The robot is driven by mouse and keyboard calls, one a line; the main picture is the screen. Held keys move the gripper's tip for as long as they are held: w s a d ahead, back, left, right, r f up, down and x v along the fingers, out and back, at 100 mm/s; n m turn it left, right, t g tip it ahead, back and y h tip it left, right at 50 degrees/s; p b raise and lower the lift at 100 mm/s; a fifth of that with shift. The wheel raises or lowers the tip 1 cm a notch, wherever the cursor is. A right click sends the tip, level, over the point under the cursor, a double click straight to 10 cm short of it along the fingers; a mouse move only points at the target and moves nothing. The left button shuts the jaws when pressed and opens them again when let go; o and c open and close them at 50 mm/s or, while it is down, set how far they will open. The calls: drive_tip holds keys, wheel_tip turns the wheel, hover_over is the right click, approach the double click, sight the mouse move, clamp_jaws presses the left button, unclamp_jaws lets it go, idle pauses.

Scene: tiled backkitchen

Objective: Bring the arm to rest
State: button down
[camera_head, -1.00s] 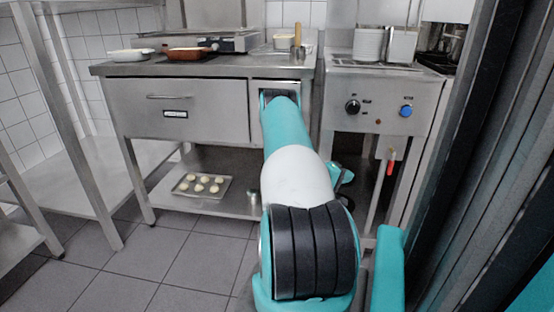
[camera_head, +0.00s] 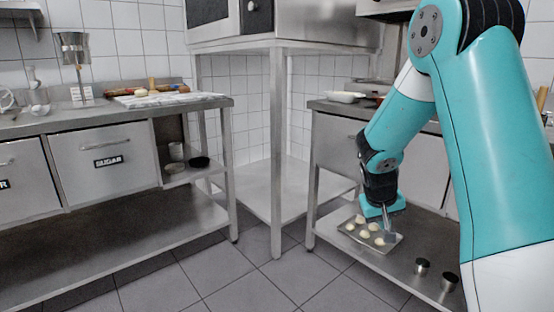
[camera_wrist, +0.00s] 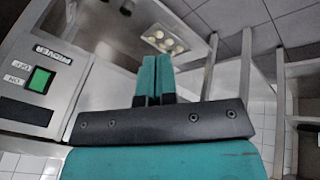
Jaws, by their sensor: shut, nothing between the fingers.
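My arm is bent on the right of the head view. Its upper link stands tall, and its forearm slopes down and left to the black wrist. My gripper (camera_head: 384,206) shows as a teal end below the wrist, in front of the lower shelf in the picture; its fingertips are hard to make out there. In the wrist view the two teal fingers (camera_wrist: 155,72) lie side by side, shut and empty. A tray (camera_head: 356,233) with several pale round pieces is on the lower shelf, partly behind the gripper. It also shows beyond the fingertips in the wrist view (camera_wrist: 148,38).
Two metal cups (camera_head: 422,267) stand on the lower shelf (camera_head: 400,283). A steel counter with a SUGAR drawer (camera_head: 104,164) is on the left. A corner stand (camera_head: 277,150) holds an appliance. The tiled floor (camera_head: 215,262) between is clear. A green-switch panel (camera_wrist: 38,82) is at the wrist view's left.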

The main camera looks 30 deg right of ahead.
drive_tip(key=s+a+r+n+t+y, duration=0.1)
drive_tip(key=s+a+r+n+y, duration=0.2)
drive_tip(key=a, duration=1)
drive_tip(key=s+a+r+n+y, duration=0.1)
drive_tip(key=a+r+n+y, duration=0.3)
drive_tip(key=a, duration=0.9)
drive_tip(key=s+a+r+n+g+y+p, duration=0.1)
drive_tip(key=s+a+r+n, duration=0.2)
drive_tip(key=s+a, duration=0.35)
drive_tip(key=s+a+r+n+g+y, duration=0.1)
drive_tip(key=s+a+r+n, duration=0.25)
drive_tip(key=s+a, duration=0.35)
wheel_tip(320, 180, up, 26)
drive_tip(key=d+p, duration=0.1)
drive_tip(key=p, duration=2.5)
drive_tip(key=shift+s+d+r+m+p, duration=0.25)
drive_tip(key=shift+s+d+m+p, duration=0.1)
drive_tip(key=shift+s+m, duration=0.1)
drive_tip(key=shift+d, duration=0.15)
